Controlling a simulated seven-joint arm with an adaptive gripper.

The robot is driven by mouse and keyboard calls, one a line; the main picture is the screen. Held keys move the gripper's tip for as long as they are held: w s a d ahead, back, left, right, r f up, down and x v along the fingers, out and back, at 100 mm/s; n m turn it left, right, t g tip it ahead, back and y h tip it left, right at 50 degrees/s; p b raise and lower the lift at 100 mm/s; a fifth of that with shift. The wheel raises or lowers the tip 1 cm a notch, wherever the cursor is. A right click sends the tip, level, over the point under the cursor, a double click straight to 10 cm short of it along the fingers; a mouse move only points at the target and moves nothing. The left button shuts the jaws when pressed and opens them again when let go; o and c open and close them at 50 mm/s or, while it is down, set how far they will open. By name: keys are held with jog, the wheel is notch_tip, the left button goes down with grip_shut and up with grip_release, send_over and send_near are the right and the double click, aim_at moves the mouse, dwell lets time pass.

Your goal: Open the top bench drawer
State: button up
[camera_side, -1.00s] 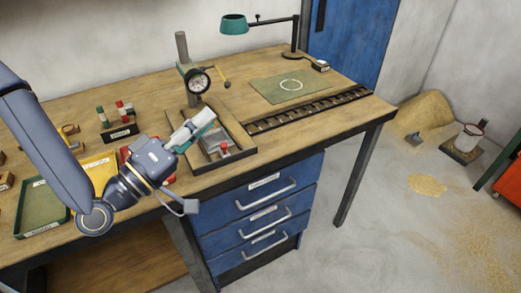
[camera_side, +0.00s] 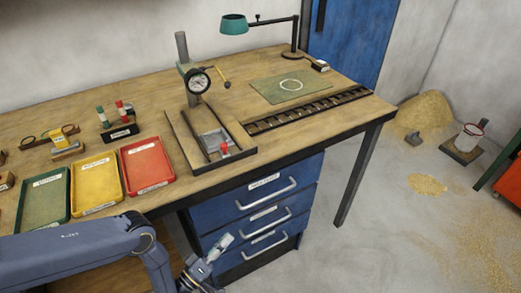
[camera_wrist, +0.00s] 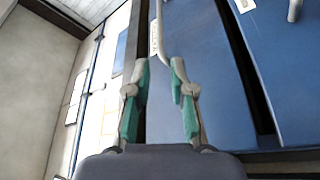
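The top drawer (camera_side: 285,200) is the highest of three blue drawers under the bench's right half, and it looks closed. Its silver bar handle (camera_side: 268,195) runs across the front below a white label. My gripper (camera_side: 226,242) is low, in front of the drawers' left side and below the top handle in the picture. In the wrist view my gripper (camera_wrist: 158,64) is open, with two green-padded fingers apart. A silver handle (camera_wrist: 157,38) lies ahead, its near end in line with the gap. I cannot tell the distance; it appears to be the top one.
Two lower drawers have similar handles (camera_side: 265,219) (camera_side: 263,239). The bench top (camera_side: 230,85) overhangs them, with a bench leg (camera_side: 357,175) to the right. Colored trays, including a red one (camera_side: 147,165), stand on the bench. The floor before the drawers is clear.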

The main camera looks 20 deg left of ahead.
aim_at(262, 200)
jog(key=x, duration=1.7)
jog(key=shift+a, duration=0.1)
jog(key=shift+c, duration=0.4)
grip_shut()
